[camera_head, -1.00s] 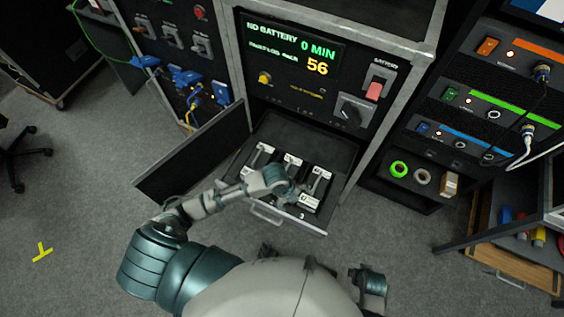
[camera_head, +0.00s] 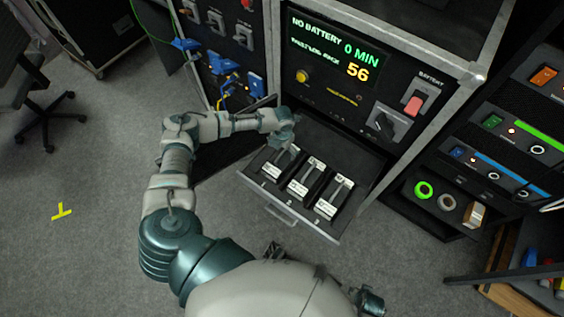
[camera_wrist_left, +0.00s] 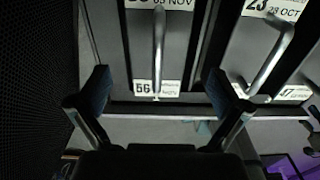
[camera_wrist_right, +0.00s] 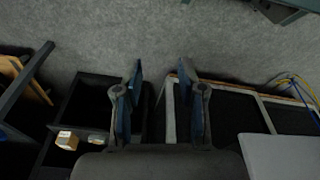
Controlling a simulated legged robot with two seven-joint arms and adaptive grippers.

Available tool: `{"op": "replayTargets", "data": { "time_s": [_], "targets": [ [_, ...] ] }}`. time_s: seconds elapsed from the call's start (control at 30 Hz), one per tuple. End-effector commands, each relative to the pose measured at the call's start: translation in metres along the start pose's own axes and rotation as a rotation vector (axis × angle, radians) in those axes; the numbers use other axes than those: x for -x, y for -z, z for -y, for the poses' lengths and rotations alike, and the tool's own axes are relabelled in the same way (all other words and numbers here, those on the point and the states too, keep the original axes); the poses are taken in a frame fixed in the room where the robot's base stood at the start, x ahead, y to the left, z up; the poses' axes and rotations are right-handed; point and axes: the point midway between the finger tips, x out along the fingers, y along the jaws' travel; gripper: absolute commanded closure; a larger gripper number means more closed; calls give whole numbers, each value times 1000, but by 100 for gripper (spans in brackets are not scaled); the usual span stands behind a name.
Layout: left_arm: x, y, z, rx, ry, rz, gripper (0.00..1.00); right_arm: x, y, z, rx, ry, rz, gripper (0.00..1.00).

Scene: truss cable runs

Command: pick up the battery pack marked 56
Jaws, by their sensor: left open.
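The battery pack marked 56 (camera_wrist_left: 141,40) shows at the left in the left wrist view, with a pale bar handle along its top. My left gripper (camera_wrist_left: 157,95) is open and empty, its fingers on either side of the 56 label and handle end, not closed on it. In the head view, my left gripper (camera_head: 287,137) is over the back of the leftmost pack (camera_head: 272,168) in the open drawer (camera_head: 283,214); labels there are too small to read.
A pack marked 23 (camera_wrist_left: 240,50) sits to the right of 56; a third (camera_head: 326,208) is at the drawer's right. The panel (camera_head: 335,65) above reads "NO BATTERY" and 56. A rack with tape rolls (camera_head: 424,189) stands at right.

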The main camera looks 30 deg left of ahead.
Motion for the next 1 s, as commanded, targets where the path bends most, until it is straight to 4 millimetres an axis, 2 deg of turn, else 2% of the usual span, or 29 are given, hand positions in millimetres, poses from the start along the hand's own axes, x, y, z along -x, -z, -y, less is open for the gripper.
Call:
{"op": "replayTargets", "data": {
  "time_s": [0.03,0.1,0.37,0.6,0.9,0.93,1.0],
  "targets": [
    [-13,1,0,0,0,-2,0,3,2,0,-1,0,-3,60],
    [-23,0,0,1,0,-1,0,9,4,0,-1,-1,-5,60],
    [-44,2,-1,1,0,-1,0,20,7,-1,-2,-1,-7,60],
    [-81,5,-3,1,1,-1,0,38,12,-2,-4,-2,-12,60],
    [-87,5,-3,1,1,1,0,44,13,-2,-5,-3,-14,60],
    [-87,5,-3,1,1,1,3,44,13,-2,-5,-3,-14,60],
    [-87,5,-3,1,1,1,20,43,13,-2,-5,-3,-12,60]
  ]
}}
